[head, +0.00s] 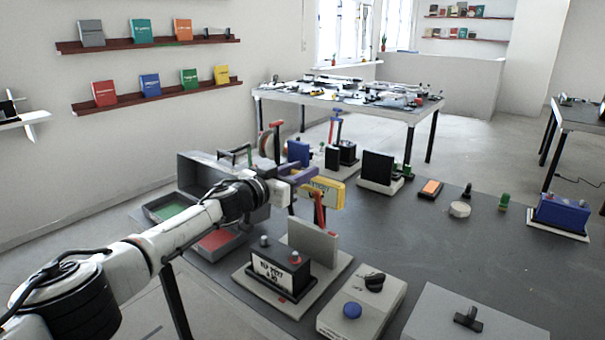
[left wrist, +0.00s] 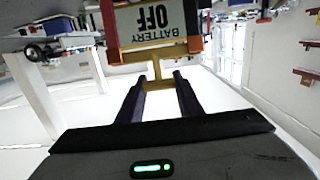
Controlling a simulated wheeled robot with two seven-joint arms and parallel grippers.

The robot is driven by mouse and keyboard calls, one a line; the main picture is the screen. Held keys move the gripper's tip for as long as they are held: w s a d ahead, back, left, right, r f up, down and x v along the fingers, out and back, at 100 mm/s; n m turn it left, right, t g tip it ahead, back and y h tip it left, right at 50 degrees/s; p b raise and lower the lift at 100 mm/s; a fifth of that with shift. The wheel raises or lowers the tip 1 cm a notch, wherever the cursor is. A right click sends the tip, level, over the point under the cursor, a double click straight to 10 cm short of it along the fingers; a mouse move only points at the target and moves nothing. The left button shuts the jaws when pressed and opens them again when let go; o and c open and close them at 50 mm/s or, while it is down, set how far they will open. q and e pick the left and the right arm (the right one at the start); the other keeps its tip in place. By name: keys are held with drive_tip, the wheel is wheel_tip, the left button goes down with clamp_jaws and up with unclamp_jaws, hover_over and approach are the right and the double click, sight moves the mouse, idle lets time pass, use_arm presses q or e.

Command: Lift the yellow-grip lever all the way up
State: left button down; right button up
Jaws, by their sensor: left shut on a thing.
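The yellow-grip lever (head: 327,193) stands up from a device with an upright grey plate (head: 313,241) near the front of the table. Its yellow part carries a label, and a red arm runs below it. In the left wrist view the label reads "BATTERY OFF" upside down, with a yellow crossbar and stem (left wrist: 147,57) beneath. My left gripper (left wrist: 158,80) is shut on the yellow stem, its two dark fingers on either side. In the head view the gripper (head: 305,177) meets the lever from the left; the exact contact is partly hidden. My right gripper is out of view.
A black box with a white label (head: 279,273) stands in front of the plate. A panel with a blue knob (head: 352,310) is to the right. An open grey case (head: 202,172) lies behind my arm.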

use_arm(q)
drive_tip(key=shift+w+d+f+g, duration=0.2)
drive_tip(key=shift+d+f+g, duration=0.1)
drive_tip(key=shift+f+g, duration=0.1)
idle(0.4)
drive_tip(key=c, duration=1.2)
unclamp_jaws()
drive_tip(key=shift+w, duration=0.15)
drive_tip(key=shift+r, duration=0.1)
drive_tip(key=shift+a+r, duration=0.15)
drive_tip(key=shift+p+v, duration=0.6)
drive_tip(key=shift+v, duration=0.45)
drive_tip(key=p+v, duration=0.1)
drive_tip(key=v, duration=0.7)
drive_tip(key=shift+s, duration=0.25)
